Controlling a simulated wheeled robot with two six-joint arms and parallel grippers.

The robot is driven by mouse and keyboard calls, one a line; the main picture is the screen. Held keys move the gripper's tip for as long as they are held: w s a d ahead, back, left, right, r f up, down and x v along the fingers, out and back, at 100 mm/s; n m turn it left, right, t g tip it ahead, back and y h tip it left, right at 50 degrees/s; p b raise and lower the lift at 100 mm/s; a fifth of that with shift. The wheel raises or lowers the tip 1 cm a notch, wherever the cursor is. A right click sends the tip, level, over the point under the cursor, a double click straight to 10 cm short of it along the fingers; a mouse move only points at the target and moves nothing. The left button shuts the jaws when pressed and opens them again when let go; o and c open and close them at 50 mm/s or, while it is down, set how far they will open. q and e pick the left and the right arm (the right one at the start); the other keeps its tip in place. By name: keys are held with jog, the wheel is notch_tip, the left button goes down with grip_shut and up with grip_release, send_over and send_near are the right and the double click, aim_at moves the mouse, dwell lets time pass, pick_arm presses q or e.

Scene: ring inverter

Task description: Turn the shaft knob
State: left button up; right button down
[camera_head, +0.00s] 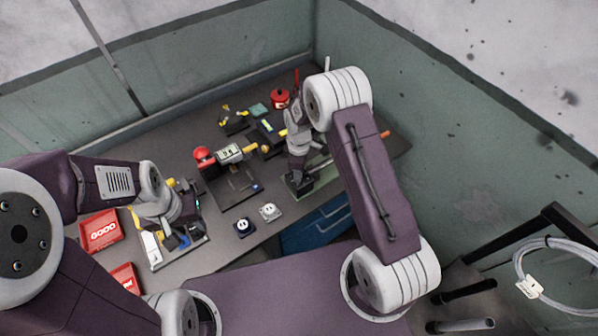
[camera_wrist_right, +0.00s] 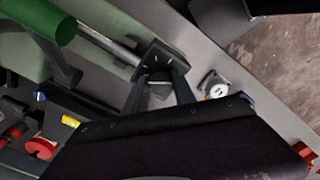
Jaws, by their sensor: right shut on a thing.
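In the right wrist view a silver shaft (camera_wrist_right: 108,42) runs from a green cylinder (camera_wrist_right: 48,22) to a dark square knob (camera_wrist_right: 158,58). The two fingers of my right gripper (camera_wrist_right: 160,80) reach to this knob and are shut on it; the exact contact is partly hidden. In the head view my right gripper (camera_head: 299,184) points down at the green base (camera_head: 304,196) near the bench's front edge, and the arm hides part of the shaft. My left gripper (camera_head: 182,232) is over a tray of tools at the left; its fingers are too small to read.
The grey tray (camera_head: 186,256) and red bins (camera_head: 101,231) stand at the left. Green walls close the back and right.

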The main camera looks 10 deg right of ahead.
jog(key=shift+w+n, duration=0.1)
jog(key=shift+n, duration=1.2)
jog(key=shift+r, duration=0.1)
jog(key=c, duration=1)
grip_release()
jog(key=shift+c, duration=0.2)
notch_tip(320, 180, up, 9)
jog(key=b, duration=0.2)
jog(key=shift+b, duration=0.3)
